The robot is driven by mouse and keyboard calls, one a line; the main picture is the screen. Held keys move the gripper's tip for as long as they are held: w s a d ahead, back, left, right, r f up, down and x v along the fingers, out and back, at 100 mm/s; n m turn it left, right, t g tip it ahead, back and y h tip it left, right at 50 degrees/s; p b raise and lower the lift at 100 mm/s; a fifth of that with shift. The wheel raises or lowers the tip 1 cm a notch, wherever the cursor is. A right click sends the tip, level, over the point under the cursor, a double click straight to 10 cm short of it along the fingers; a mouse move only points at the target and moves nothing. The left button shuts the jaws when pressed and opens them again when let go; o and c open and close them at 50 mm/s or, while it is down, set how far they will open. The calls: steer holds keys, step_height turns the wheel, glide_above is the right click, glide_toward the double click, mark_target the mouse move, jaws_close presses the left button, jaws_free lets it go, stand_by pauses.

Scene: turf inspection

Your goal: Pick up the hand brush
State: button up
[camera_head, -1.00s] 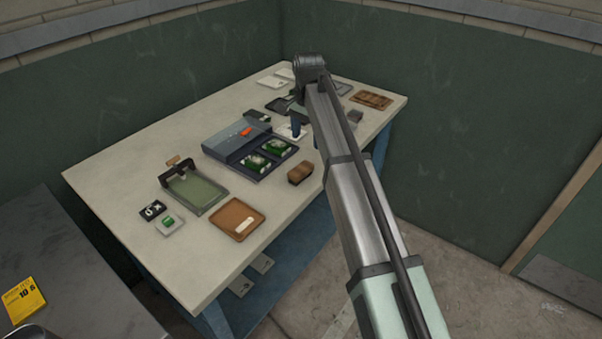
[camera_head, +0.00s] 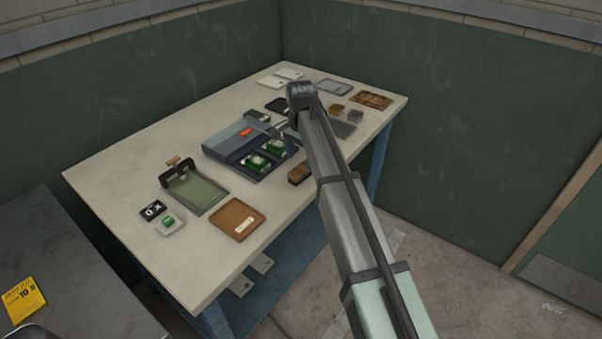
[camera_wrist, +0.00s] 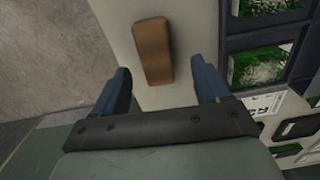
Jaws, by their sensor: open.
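The hand brush, a small brown wooden block (camera_head: 300,173), lies on the pale table (camera_head: 120,175) near its front edge, right of the dark blue tray. My arm partly covers its right end in the head view. In the wrist view the brush (camera_wrist: 153,50) is upper centre, its long side pointing along my fingers. My gripper (camera_wrist: 163,73) is open and empty, its two blue fingers apart. The brush's near end shows between the fingertips, and most of it lies beyond them. I cannot tell the height gap. In the head view the fingers are mostly hidden behind my arm.
The blue tray (camera_head: 224,150) with green turf samples is close beside the brush. A brown tray (camera_head: 232,222) and a green-bedded tray (camera_head: 205,196) lie toward the front left. A brown wooden tray (camera_head: 371,99) lies at the far right. The table edge is close to the brush.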

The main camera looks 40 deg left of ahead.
mark_target(301, 168)
steer(key=f, duration=0.5)
steer(key=shift+s+d, duration=0.2)
steer(key=shift+r, duration=0.1)
steer(key=c, duration=1.1)
